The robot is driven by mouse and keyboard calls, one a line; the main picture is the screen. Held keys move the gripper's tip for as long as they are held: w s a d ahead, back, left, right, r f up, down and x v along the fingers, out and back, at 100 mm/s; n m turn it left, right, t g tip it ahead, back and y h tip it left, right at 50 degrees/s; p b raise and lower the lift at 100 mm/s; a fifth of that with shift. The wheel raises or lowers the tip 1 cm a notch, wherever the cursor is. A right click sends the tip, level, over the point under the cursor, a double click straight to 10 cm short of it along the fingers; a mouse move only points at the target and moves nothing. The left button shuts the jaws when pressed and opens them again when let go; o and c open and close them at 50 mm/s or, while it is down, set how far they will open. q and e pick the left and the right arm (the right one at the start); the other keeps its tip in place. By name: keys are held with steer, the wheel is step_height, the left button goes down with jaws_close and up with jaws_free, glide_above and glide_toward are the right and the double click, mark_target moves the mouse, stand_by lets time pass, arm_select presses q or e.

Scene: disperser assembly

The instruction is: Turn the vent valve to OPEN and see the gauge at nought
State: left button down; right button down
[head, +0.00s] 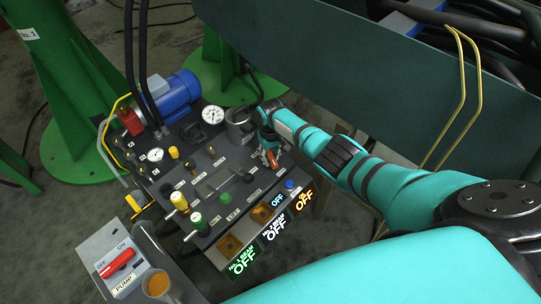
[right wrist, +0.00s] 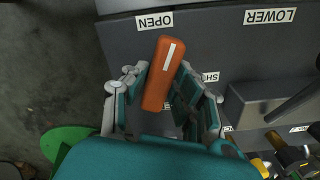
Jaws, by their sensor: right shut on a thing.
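The orange vent valve handle (right wrist: 164,75) with a white stripe lies between the fingers of my right gripper (right wrist: 157,88), which is shut on it. In the right wrist view the handle's free end points up beside the OPEN label (right wrist: 154,21). The SHUT label (right wrist: 210,77) is partly covered by a finger. In the head view my right gripper (head: 267,143) is at the console's right end, over the orange handle (head: 272,158). My left gripper is out of view.
Yellow and green knobs (head: 199,221) and a blue button (head: 291,184) stand on the console. Lit OFF signs (head: 275,232) line its front. A pump switch box (head: 116,262) and an amber cup (head: 158,284) are at the lower left. A dark cylinder (head: 238,124) stands close by the gripper.

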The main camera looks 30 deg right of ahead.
mark_target(271, 157)
steer(key=shift+n, duration=2.3)
steer(key=c, duration=1.1)
jaws_free()
step_height(271, 157, up, 12)
